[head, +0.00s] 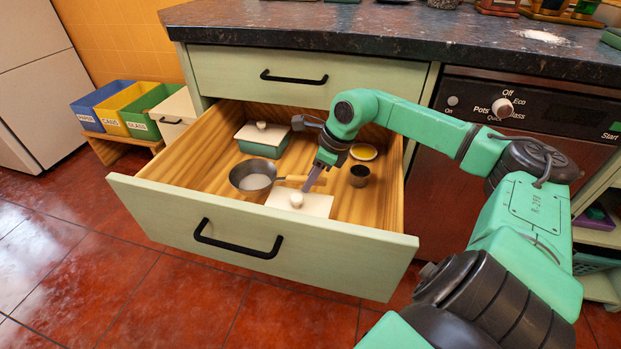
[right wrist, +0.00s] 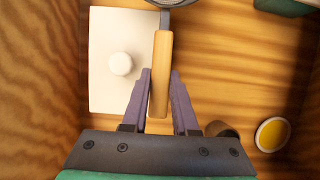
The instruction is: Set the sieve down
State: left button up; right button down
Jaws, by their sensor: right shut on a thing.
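The sieve (head: 252,178) is in the open drawer (head: 330,239), its grey round bowl to the left and its wooden handle pointing right. In the right wrist view the handle (right wrist: 160,62) runs between the fingers of my right gripper (right wrist: 160,76), with the bowl partly cut off at the top edge. My right gripper (head: 310,187) is shut on the handle, reaching down into the drawer. I cannot tell whether the bowl touches the drawer floor. My left gripper is not in view.
A white-lidded box (head: 319,206) with a knob is beside the handle, near the drawer front. A green box with a white lid (head: 267,133) stands at the back left. A dark cup (head: 360,177) and a yellow-filled dish (head: 364,152) are on the right. Drawer walls surround these.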

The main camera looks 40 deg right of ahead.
jog(key=c, duration=0.7)
grip_release()
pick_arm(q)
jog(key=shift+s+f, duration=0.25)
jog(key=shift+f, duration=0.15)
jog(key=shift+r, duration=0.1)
pick_arm(e)
jog(key=shift+r+p, duration=0.55)
jog(key=shift+r, duration=0.2)
jog(key=shift+b+v, duration=0.7)
jog(key=shift+v, duration=1.3)
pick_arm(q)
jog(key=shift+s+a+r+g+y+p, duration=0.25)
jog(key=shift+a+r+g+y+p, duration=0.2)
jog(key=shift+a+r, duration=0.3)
pick_arm(e)
jog(key=v, duration=0.7)
jog(key=shift+s+d+r, duration=0.15)
jog(key=shift+r, duration=0.15)
